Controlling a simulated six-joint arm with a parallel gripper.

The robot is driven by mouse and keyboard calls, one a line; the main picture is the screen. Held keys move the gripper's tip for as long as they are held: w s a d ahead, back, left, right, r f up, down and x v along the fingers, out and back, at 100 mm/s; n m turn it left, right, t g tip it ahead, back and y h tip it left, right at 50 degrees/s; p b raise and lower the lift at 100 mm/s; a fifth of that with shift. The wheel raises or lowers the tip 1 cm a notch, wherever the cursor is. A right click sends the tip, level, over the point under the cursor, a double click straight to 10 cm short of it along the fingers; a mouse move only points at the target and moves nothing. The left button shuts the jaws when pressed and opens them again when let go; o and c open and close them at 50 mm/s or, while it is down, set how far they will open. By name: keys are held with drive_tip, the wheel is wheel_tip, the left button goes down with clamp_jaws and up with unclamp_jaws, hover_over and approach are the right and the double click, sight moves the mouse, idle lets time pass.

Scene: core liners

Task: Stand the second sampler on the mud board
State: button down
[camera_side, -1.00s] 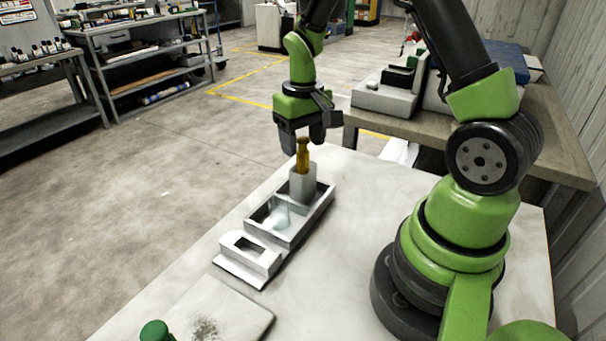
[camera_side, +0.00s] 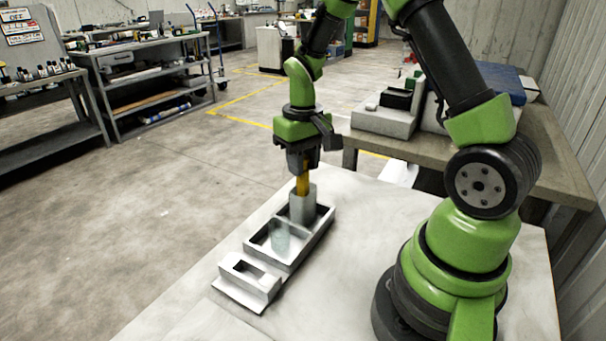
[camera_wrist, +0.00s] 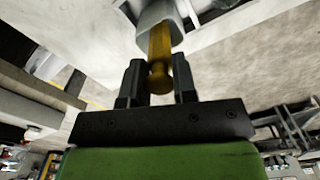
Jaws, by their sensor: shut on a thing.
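The sampler's amber handle (camera_side: 302,186) stands upright, its lower part in or above a grey block (camera_side: 303,208) at the far end of the tray. My gripper (camera_side: 303,164) is above the block, with its fingers shut on the handle's upper part. In the wrist view the amber handle (camera_wrist: 160,45) lies between the two dark fingers (camera_wrist: 158,82), its round knob towards the palm. Whatever is inside the block is hidden. A pale board (camera_side: 213,327), perhaps the mud board, shows only partly at the bottom edge; no mud shows on it.
The pale tray (camera_side: 318,237) has a clear cylinder (camera_side: 280,237) in its near compartment. A white slotted holder (camera_side: 248,281) sits at its near end. The white tabletop (camera_side: 345,270) is clear between the tray and my base. A side bench (camera_side: 440,150) carries equipment behind.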

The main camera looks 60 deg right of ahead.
wheel_tip(320, 180, up, 9)
drive_tip(key=shift+r, duration=0.1)
drive_tip(key=shift+a, duration=0.1)
drive_tip(key=w+a+n, duration=0.3)
drive_tip(key=w+a, duration=0.2)
drive_tip(key=a, duration=0.5)
drive_tip(key=s+a+n, duration=0.2)
drive_tip(key=a+n, duration=0.1)
drive_tip(key=a, duration=1)
drive_tip(key=s+a+n, duration=0.2)
drive_tip(key=a+n, duration=0.1)
drive_tip(key=a, duration=1.1)
wheel_tip(320, 180, down, 10)
drive_tip(key=shift+s+a+r, duration=0.15)
drive_tip(key=shift+s+r, duration=0.05)
drive_tip(key=shift+s, duration=0.05)
